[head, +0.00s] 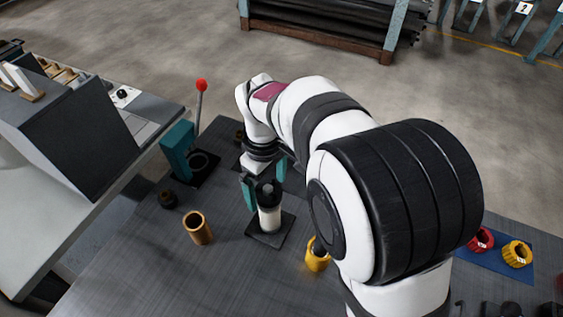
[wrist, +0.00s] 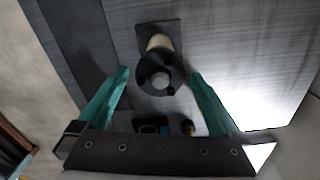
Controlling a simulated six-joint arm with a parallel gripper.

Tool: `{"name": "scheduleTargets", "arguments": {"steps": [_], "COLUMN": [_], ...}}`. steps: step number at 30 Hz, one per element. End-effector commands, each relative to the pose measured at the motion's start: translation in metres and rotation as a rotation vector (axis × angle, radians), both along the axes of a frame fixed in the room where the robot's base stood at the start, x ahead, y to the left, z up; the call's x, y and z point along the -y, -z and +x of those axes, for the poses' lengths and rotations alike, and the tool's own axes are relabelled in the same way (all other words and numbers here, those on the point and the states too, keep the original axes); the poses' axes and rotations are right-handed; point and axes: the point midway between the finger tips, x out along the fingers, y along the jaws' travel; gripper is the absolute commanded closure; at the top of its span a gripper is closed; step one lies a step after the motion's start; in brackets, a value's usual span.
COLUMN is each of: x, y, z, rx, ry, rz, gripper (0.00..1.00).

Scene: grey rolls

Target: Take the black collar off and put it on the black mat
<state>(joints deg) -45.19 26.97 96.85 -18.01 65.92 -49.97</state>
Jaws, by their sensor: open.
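The black collar (head: 269,188) sits at the top of an upright white post (head: 270,219) on a dark square base plate (head: 257,236). In the wrist view the collar (wrist: 148,69) is a dark ring with a small knob at its lower right, around a grey centre. My gripper (head: 266,189) is open, its teal fingers on either side of the collar. In the wrist view the gripper (wrist: 159,73) shows a gap between each finger and the collar. A dark patch (head: 240,161) behind the gripper may be the black mat; my arm partly hides it.
A bronze cylinder (head: 198,230) stands left of the post and a yellow one (head: 317,257) to the right. A teal lever press (head: 178,150) stands behind left. A blue mat (head: 497,262) holds red and yellow collars.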

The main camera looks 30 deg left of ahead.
Motion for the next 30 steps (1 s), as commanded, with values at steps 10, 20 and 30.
{"name": "scheduleTargets", "arguments": {"steps": [10,20,30], "x": [-0.0001,0.0,-0.0003], "y": [0.0003,0.0,-0.0011], "z": [0.0002,0.0003,0.0005], "rx": [0.0,0.0,0.001], "ry": [0.001,0.001,0.001], "rz": [0.001,0.001,0.002], "gripper": [0.27,0.86,1.0]}}
